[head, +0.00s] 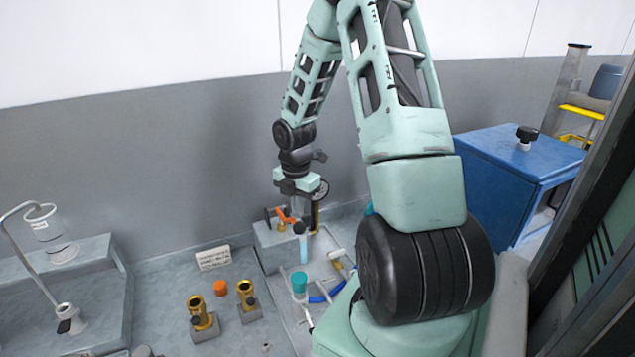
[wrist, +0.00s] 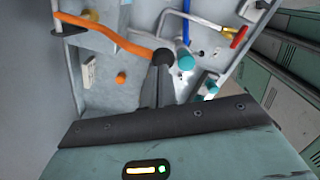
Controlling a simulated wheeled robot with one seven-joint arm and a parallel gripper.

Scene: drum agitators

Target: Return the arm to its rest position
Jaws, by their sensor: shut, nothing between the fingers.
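My arm reaches over the workbench (head: 165,285), bent at the elbow, with its wrist low over the bench fittings. My gripper (wrist: 161,72) points down at the bench in the wrist view, its two grey fingers together with nothing between them. A round black knob (wrist: 163,57) shows just past the fingertips; I cannot tell whether they touch it. In the head view a black knob (head: 299,228) tops a light blue rod (head: 304,250) below my wrist. The fingertips are hard to make out there.
An orange strip (wrist: 105,31) runs close to the fingertips. A teal cap (head: 299,281), blue hose (head: 322,298) and two brass fittings (head: 197,308) stand nearby. A blue cabinet (head: 500,180) is right of my arm. The grey wall (head: 140,150) is behind.

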